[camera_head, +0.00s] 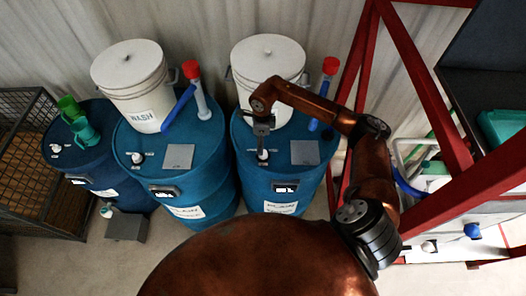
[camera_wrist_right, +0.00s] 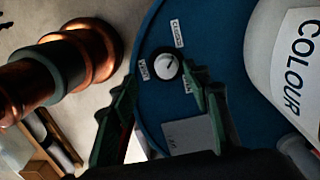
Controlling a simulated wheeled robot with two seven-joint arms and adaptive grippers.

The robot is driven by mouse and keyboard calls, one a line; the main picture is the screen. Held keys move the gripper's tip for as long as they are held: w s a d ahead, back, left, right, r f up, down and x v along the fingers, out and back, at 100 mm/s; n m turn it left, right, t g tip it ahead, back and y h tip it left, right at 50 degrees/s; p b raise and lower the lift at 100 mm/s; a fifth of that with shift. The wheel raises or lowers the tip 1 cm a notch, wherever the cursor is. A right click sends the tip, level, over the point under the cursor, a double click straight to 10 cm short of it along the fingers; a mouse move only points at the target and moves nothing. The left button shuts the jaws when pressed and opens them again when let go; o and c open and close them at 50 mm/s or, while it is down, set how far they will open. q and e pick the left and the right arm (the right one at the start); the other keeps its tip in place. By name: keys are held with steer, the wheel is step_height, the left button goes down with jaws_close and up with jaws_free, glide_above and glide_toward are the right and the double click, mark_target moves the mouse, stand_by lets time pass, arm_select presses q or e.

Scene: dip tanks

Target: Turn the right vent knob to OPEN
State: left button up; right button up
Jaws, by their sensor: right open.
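The right vent knob (camera_head: 262,155) sits on top of the right blue drum (camera_head: 300,180). One label (camera_wrist_right: 176,33) seems to read CLOSED; the others are too small to read surely. I cannot tell exactly where its pointer aims. My right gripper (camera_head: 262,143) hangs over the knob. In the wrist view its fingers (camera_wrist_right: 160,82) are spread, with the knob between and beyond their tips, apparently untouched. My left gripper is out of view.
A white COLOUR bucket (camera_head: 268,65), a grey plate (camera_head: 304,153) and a red-capped tube (camera_head: 329,75) stand on the same drum. A middle drum (camera_head: 215,180) carries a WASH bucket (camera_head: 130,70) and another knob (camera_head: 138,158). A red frame (camera_head: 430,90) rises at right.

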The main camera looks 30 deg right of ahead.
steer(key=shift+d+h, duration=0.3)
steer(key=shift+d, duration=0.4)
steer(key=shift+f, duration=0.4)
step_height(320, 180, down, 7)
steer(key=p, duration=0.2)
steer(key=shift+r+p, duration=0.1)
steer(key=shift+p, duration=0.25)
steer(key=shift+c, duration=0.3)
steer(key=c, duration=1.1)
